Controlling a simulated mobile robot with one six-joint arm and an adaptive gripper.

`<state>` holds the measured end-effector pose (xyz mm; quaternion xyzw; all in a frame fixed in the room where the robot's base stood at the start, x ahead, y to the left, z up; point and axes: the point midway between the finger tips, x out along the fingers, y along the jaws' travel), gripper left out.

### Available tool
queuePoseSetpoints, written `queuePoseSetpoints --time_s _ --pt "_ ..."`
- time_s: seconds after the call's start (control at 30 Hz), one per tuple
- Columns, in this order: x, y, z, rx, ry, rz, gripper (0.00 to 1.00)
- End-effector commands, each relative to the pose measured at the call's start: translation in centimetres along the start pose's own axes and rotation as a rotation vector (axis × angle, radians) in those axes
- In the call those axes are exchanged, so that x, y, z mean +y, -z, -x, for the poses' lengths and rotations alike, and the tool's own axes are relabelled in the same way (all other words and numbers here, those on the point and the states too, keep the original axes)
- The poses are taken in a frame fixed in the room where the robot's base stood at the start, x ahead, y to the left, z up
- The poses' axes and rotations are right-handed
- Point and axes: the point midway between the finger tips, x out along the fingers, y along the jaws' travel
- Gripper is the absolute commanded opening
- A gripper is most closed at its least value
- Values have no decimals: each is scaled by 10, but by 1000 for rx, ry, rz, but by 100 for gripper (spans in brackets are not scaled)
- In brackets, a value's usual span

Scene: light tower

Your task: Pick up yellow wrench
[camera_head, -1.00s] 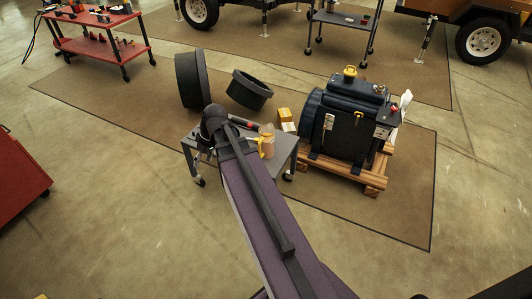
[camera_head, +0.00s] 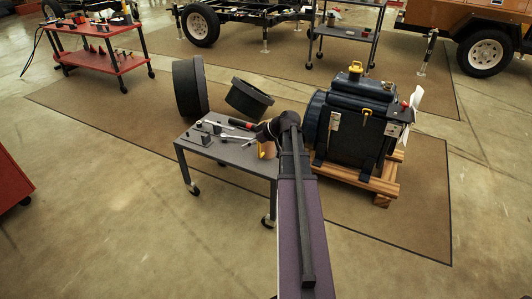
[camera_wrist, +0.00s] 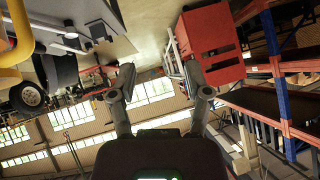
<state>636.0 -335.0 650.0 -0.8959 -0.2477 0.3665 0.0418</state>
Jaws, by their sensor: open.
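A small yellow piece (camera_head: 261,153) shows at the right end of the grey cart (camera_head: 230,154), partly hidden by my arm. It may be the yellow wrench, but its shape is not clear. In the wrist view my gripper (camera_wrist: 160,85) is open, with nothing between its two fingers. In the head view the gripper is hidden behind my arm. A large yellow curved part (camera_wrist: 18,35) fills the upper left of the wrist view, to the left of the fingers. I cannot tell whether it is the wrench.
A dark engine (camera_head: 347,130) on a wooden pallet (camera_head: 372,184) stands right of my arm. Floor in front of the cart is clear.

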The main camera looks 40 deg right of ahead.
Motion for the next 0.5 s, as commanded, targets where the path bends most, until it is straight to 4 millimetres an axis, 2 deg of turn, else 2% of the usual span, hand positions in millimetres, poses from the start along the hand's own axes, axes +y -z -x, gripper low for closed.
queuePoseSetpoints --time_s 0.03,0.2,0.4,0.5 --pt "19 -15 -2 29 -11 11 63" --pt "63 -41 13 131 -51 67 63" --pt "109 -71 35 240 -112 132 63" --pt "125 -82 45 280 -139 160 63"
